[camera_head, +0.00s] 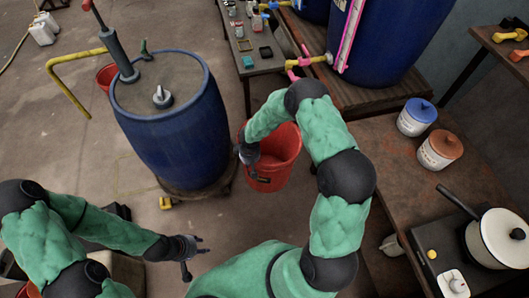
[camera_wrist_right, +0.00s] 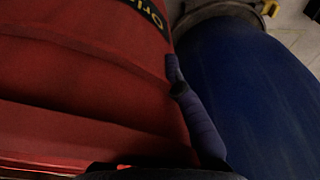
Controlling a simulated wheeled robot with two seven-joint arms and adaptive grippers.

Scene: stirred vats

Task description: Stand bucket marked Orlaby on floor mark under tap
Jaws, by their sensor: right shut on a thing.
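A red bucket (camera_head: 277,165) is beside the blue drum, upright or nearly so; I cannot tell whether it touches the floor. Its dark label, partly readable as "Orl", shows in the right wrist view (camera_wrist_right: 148,14). My right gripper (camera_head: 248,152) is shut on the bucket's left side near the rim, its fingers partly hidden. A yellow tap (camera_head: 312,62) sticks out from the raised blue vat (camera_head: 395,40) at the back. My left gripper (camera_head: 196,256) is open and empty over the floor.
The blue drum (camera_head: 175,130) with a pump stands on a low base left of the bucket; it also fills the right wrist view's right side (camera_wrist_right: 245,90). Another red bucket (camera_head: 105,77) is behind it. A bench (camera_head: 385,150) with jars and a pot stands right.

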